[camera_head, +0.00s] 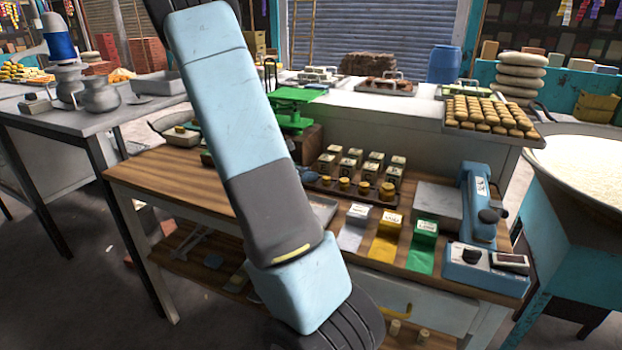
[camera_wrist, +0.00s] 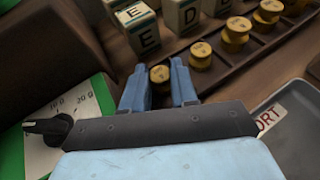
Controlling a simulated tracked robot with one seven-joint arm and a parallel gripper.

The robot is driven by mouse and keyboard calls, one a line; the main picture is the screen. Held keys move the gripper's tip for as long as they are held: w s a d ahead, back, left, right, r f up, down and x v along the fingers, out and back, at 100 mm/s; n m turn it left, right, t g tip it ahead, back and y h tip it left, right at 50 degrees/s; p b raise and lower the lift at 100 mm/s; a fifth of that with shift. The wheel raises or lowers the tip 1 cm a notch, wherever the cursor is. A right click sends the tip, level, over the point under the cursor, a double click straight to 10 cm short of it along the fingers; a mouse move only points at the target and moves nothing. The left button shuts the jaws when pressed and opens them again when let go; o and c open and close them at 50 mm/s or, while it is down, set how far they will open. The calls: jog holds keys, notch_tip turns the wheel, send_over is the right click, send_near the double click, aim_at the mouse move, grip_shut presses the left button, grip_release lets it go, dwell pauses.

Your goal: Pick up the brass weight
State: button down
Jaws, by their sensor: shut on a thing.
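My gripper (camera_wrist: 160,88) shows in the wrist view with its two blue fingers shut on a small brass weight (camera_wrist: 160,74) at the near end of a row. The weight is at the dark wooden rack (camera_wrist: 222,72); I cannot tell whether it is lifted off it. Several other brass weights (camera_wrist: 235,34) stand in the rack, getting larger away from my gripper. In the head view the rack's weights (camera_head: 364,187) stand on the wooden table, and my own arm hides the gripper and the held weight.
Lettered blocks (camera_wrist: 140,26) stand just behind the rack. A green scale with a dial (camera_wrist: 68,127) is close on the left, and a grey tray (camera_wrist: 292,128) is close on the right. White, yellow and green cards with boxes (camera_head: 388,235) lie at the table's front.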

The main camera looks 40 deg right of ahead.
jog(key=shift+r, duration=0.6)
jog(key=s+a+r, duration=0.3)
jog(key=a+r, duration=0.3)
jog(key=s+a+r, duration=0.3)
jog(key=a+r, duration=0.2)
jog(key=a, duration=0.1)
jog(key=shift+s+a+r, duration=0.2)
jog(key=shift+s+r, duration=0.05)
jog(key=shift+r, duration=0.15)
